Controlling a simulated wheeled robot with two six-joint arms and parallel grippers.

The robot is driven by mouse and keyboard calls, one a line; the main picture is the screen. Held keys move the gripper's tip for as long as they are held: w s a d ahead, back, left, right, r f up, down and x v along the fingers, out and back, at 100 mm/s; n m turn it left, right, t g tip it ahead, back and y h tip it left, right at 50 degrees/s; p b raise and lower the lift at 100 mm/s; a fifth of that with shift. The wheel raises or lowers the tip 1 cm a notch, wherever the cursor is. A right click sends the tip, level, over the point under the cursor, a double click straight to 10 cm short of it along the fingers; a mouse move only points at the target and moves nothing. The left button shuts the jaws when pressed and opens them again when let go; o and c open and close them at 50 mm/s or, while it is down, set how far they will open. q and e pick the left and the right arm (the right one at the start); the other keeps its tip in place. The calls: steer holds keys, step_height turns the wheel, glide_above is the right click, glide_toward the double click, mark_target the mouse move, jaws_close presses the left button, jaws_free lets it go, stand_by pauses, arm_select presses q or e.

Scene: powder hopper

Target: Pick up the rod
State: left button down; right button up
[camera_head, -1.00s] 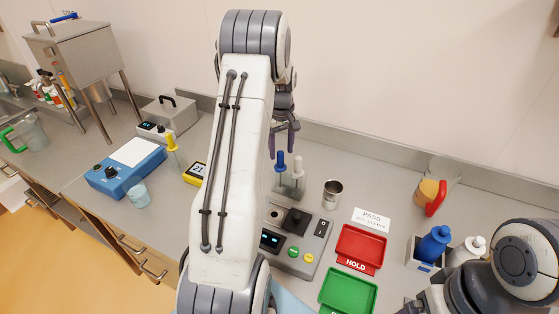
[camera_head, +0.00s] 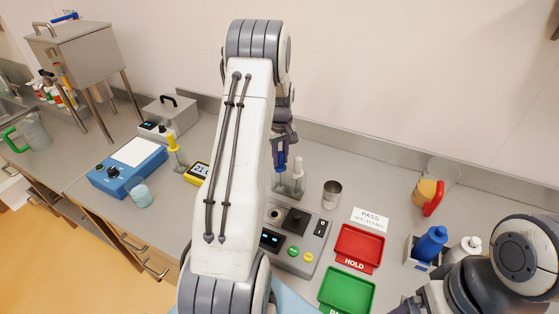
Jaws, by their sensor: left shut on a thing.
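The blue-topped rod (camera_head: 281,167) stands upright in a small stand behind the control box, next to a white-topped one (camera_head: 298,166). My left gripper (camera_head: 283,154) points down from above and is shut on the blue top. Its fingers hide part of that top, and the rod's lower part is hard to make out. My left arm's large white link blocks the middle of the view. Part of my right arm shows at the lower right, but its gripper is out of view.
A yellow-topped piece (camera_head: 173,144) and a blue device (camera_head: 127,171) are at left. The steel hopper (camera_head: 80,50) stands at the back left.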

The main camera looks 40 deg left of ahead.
arm_select(q)
step_height(320, 180, up, 30)
steer(key=p, duration=0.8)
steer(key=shift+f, duration=0.15)
